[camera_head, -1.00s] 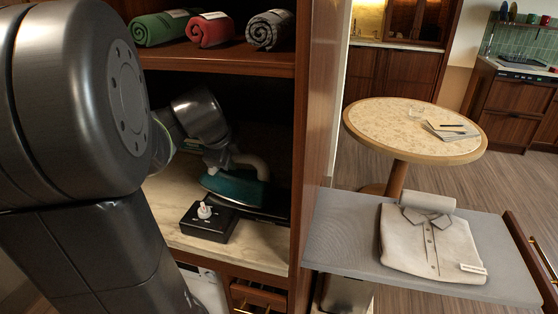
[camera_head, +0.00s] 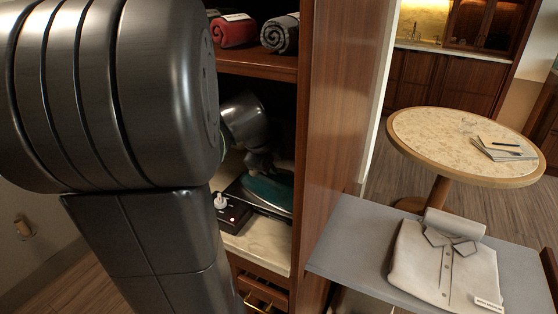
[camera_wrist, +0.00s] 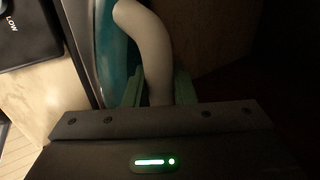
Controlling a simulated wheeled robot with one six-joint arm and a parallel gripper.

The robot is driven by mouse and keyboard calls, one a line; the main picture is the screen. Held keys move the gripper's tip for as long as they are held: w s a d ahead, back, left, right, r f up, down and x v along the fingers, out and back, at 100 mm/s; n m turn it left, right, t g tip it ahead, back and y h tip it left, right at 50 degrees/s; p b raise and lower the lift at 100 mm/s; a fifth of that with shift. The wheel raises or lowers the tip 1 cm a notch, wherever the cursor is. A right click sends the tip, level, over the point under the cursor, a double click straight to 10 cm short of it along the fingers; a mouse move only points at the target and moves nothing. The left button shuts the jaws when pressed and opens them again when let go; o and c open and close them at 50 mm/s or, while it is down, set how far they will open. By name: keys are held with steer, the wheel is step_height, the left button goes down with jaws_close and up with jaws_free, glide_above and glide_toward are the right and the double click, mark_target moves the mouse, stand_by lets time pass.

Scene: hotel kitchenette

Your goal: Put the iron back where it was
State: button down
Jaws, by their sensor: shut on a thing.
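The iron, with a teal body (camera_head: 268,191) and a pale curved handle, is inside the open wooden cabinet. It is low over or on a dark plate (camera_head: 262,208) beside a black control box (camera_head: 234,213); I cannot tell whether it touches the plate. My gripper (camera_wrist: 158,90) is shut on the iron's handle (camera_wrist: 150,40), with its green fingers on both sides in the wrist view. In the head view my arm covers the left of the cabinet, and the gripper's fingers are hard to make out.
A wooden shelf (camera_head: 258,62) with rolled towels is just above my wrist. The cabinet's side panel (camera_head: 335,110) stands close on the right. Beyond it, a grey board (camera_head: 345,235) bears a folded shirt (camera_head: 445,262). A round table (camera_head: 410,150) stands behind.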

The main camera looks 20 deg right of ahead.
steer(key=shift+a+r, duration=0.1)
steer(key=c, duration=1.2)
jaws_free()
steer(key=shift+f, duration=0.2)
steer(key=shift+r, duration=0.1)
